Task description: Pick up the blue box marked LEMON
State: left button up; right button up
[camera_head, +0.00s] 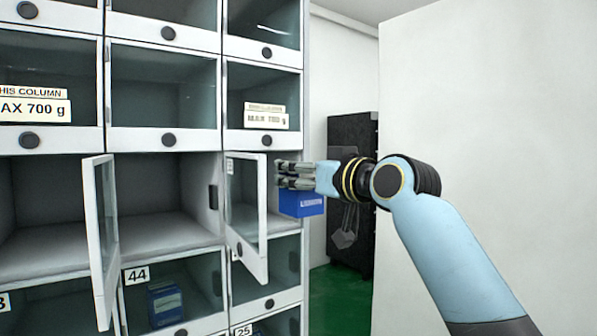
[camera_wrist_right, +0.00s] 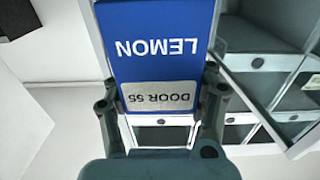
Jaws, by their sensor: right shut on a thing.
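The blue box marked LEMON (camera_head: 301,206) is held by my right gripper (camera_head: 284,174), in front of the open compartment at the right column. In the right wrist view the box (camera_wrist_right: 153,22) fills the upper middle, its white LEMON lettering upside down above a silver label that seems to read DOOR 55. The dark fingers of the right gripper (camera_wrist_right: 160,100) close on both sides of the box. The box is clear of the cabinet floor as far as I can see. My left gripper does not show.
The cabinet has two open glass doors, one at the middle (camera_head: 104,235) and one at the right (camera_head: 245,215), close to the held box. A dark box (camera_head: 164,303) sits behind the door numbered 44. A black cabinet (camera_head: 350,140) stands behind. Green floor shows at the right.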

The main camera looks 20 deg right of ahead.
jog(key=p+v, duration=0.4)
jog(key=v, duration=0.8)
jog(key=shift+s+r, duration=0.15)
jog(key=shift+s, duration=0.25)
jog(key=shift+d, duration=0.15)
